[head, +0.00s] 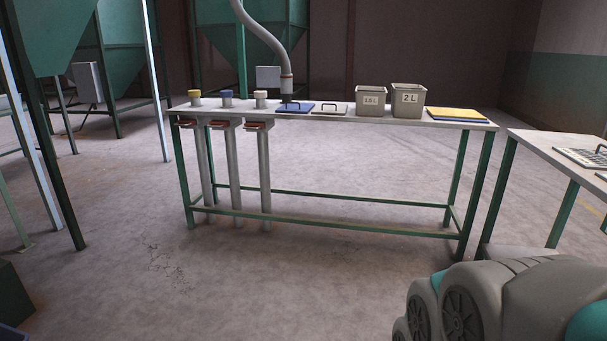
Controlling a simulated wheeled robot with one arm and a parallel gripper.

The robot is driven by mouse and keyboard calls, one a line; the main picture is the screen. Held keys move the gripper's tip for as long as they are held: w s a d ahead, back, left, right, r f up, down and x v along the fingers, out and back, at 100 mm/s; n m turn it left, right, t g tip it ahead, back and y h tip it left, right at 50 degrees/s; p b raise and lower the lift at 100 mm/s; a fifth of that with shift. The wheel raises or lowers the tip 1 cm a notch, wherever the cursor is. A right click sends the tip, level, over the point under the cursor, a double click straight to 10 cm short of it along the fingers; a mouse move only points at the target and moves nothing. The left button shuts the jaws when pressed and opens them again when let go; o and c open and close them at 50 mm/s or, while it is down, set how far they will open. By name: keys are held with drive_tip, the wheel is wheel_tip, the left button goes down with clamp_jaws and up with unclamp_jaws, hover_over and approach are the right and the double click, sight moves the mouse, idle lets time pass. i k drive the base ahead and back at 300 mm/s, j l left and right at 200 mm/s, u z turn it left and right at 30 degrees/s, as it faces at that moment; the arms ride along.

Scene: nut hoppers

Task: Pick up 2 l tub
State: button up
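The 2 L tub (408,101) is a grey-beige, open-topped square tub with a "2 L" label on its front. It stands upright on the right half of the long table (345,115), some way off across the floor. A smaller, similar tub (371,101) with a label that seems to read "1.5 L" or "1.8 L" stands just to its left. My gripper is not in view. A grey and teal rounded part at the lower right seems to be my own body. The inside of the 2 L tub is mostly hidden.
Yellow and blue flat sheets (458,115) lie right of the tubs. Blue and beige handled lids (296,108) lie left, near a hanging hose (268,38). Capped tubes (234,170) pass through the table's left end. A second table (560,150) stands right. Floor ahead is clear.

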sight(407, 100)
drive_tip(key=i+l, duration=0.2)
drive_tip(key=l, duration=0.15)
drive_tip(key=i+l, duration=0.2)
drive_tip(key=l, duration=0.15)
drive_tip(key=i+l, duration=0.2)
drive_tip(key=l, duration=0.15)
drive_tip(key=i+l, duration=0.35)
drive_tip(key=i, duration=0.9)
drive_tip(key=j+u, duration=0.05)
